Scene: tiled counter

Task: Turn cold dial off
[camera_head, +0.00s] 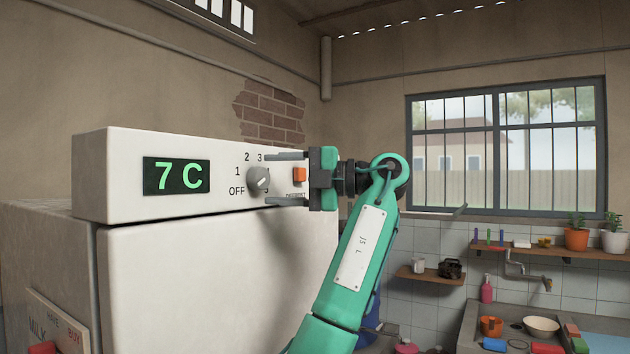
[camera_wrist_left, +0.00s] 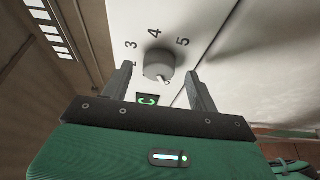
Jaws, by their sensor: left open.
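The cold dial (camera_head: 259,180) is a round grey knob on the white fridge panel, ringed by OFF and numbers. It has a pale mark on its face; I cannot tell its exact setting. In the left wrist view the dial (camera_wrist_left: 157,64) sits between my finger tips, with 3, 4 and 5 around it. My left gripper (camera_head: 267,178) is open, one finger above the dial and one below. It also shows in the left wrist view (camera_wrist_left: 159,76), with a gap on both sides of the dial. The green display (camera_head: 176,176) reads 7 C. My right gripper is not in view.
An orange defrost button (camera_head: 299,174) is right of the dial, close behind my left gripper. The fridge door (camera_head: 200,270) is below the panel. A sink counter with an orange cup (camera_head: 491,326) and a bowl (camera_head: 541,326) is at the far right.

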